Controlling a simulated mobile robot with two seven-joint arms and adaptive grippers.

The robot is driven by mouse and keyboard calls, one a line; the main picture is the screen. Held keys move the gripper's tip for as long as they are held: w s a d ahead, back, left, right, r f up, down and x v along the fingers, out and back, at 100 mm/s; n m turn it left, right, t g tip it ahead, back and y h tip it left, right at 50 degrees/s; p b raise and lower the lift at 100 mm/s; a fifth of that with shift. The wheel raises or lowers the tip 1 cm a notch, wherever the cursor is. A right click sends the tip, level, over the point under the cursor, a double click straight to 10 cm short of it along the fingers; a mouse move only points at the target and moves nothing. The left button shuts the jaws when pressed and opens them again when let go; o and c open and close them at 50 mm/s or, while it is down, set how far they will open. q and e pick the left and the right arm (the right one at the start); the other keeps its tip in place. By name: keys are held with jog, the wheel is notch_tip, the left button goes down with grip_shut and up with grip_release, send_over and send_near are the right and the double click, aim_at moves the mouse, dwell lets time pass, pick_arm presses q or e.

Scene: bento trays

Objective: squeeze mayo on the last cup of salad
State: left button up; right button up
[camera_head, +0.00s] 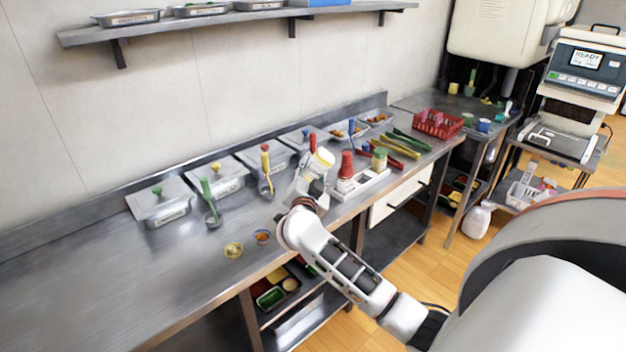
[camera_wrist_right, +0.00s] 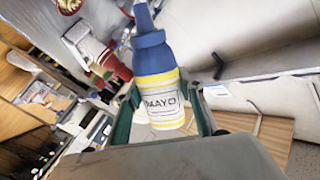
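My right gripper (camera_head: 311,172) is shut on the mayo bottle (camera_wrist_right: 160,90), which has a blue cap and nozzle, a yellow band and a MAYO label. In the head view only a pale yellow end of the bottle (camera_head: 323,157) clearly shows above the gripper, tilted. The gripper is above the counter, up and right of two small cups. One cup (camera_head: 233,250) holds something yellowish; the other cup (camera_head: 262,237) looks orange and bluish. Both stand close together near the counter's front edge. Their contents are too small to tell. My left gripper is not in view.
Lidded steel bins (camera_head: 160,205) with coloured utensils line the counter's back. A white tray (camera_head: 362,186) with red and pale bottles stands right of my gripper. Tongs (camera_head: 398,146) and a red basket (camera_head: 437,124) lie farther right. The counter's left part (camera_head: 110,280) is clear.

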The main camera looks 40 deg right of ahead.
jog(key=shift+r, duration=0.35)
